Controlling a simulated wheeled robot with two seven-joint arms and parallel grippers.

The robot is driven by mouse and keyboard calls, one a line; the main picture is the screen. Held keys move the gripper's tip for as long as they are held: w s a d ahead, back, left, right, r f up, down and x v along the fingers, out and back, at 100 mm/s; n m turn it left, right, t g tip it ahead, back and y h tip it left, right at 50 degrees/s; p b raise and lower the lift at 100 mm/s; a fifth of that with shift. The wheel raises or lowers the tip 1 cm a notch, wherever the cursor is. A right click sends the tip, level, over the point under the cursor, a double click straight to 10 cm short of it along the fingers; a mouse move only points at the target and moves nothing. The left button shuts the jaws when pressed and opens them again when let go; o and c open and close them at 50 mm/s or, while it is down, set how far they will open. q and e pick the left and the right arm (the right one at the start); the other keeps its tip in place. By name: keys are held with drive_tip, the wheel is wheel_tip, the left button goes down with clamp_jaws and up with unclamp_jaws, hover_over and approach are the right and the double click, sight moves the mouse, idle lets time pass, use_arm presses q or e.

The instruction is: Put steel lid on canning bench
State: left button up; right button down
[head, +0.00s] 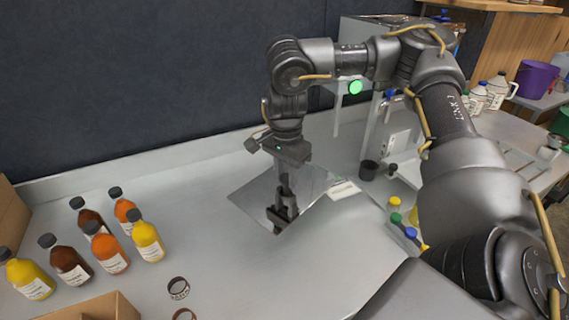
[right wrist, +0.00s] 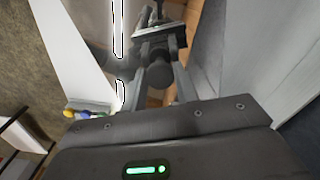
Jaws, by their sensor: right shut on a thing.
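The steel lid (head: 252,192) is a thin, mirror-bright square plate over the grey bench (head: 205,255) in the head view. My right gripper (head: 284,180) points down at the middle of the lid and is shut on it. The lid mirrors the gripper, so a dark reflection shows below the fingers. I cannot tell whether the lid rests on the bench or hangs just above it. In the right wrist view, the shiny lid (right wrist: 218,60) fills much of the picture with reflections, and the grip itself is unclear. My left gripper is not in view.
Several sauce bottles (head: 108,250) stand at the left, near a cardboard box (head: 95,308). Two dark rings (head: 178,288) lie at the front. A white label card (head: 342,189), a dark cup (head: 369,170) and colour-capped small bottles (head: 405,228) are right of the lid.

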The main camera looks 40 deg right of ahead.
sight(255, 180)
drive_tip(key=w+a+f, duration=0.1)
drive_tip(key=w, duration=0.1)
drive_tip(key=w+a+f, duration=0.1)
drive_tip(key=w+a, duration=0.1)
drive_tip(key=w, duration=0.1)
drive_tip(key=w+a+f, duration=0.1)
drive_tip(key=w, duration=0.1)
drive_tip(key=shift+w+a+f+b, duration=0.15)
drive_tip(key=shift+a+f+b, duration=0.1)
drive_tip(key=shift+f+b, duration=0.15)
drive_tip(key=w+f, duration=0.1)
drive_tip(key=w+a+f, duration=0.1)
drive_tip(key=f, duration=0.1)
drive_tip(key=w+a+f, duration=0.1)
drive_tip(key=w+f, duration=0.1)
drive_tip(key=shift+w+a+f, duration=0.1)
drive_tip(key=shift+a+f, duration=0.15)
drive_tip(key=shift+w+a+f, duration=0.1)
drive_tip(key=shift+w+f, duration=0.05)
drive_tip(key=shift+f, duration=0.05)
wheel_tip(255, 180, down, 3)
drive_tip(key=shift+f, duration=0.1)
drive_tip(key=shift+w, duration=0.1)
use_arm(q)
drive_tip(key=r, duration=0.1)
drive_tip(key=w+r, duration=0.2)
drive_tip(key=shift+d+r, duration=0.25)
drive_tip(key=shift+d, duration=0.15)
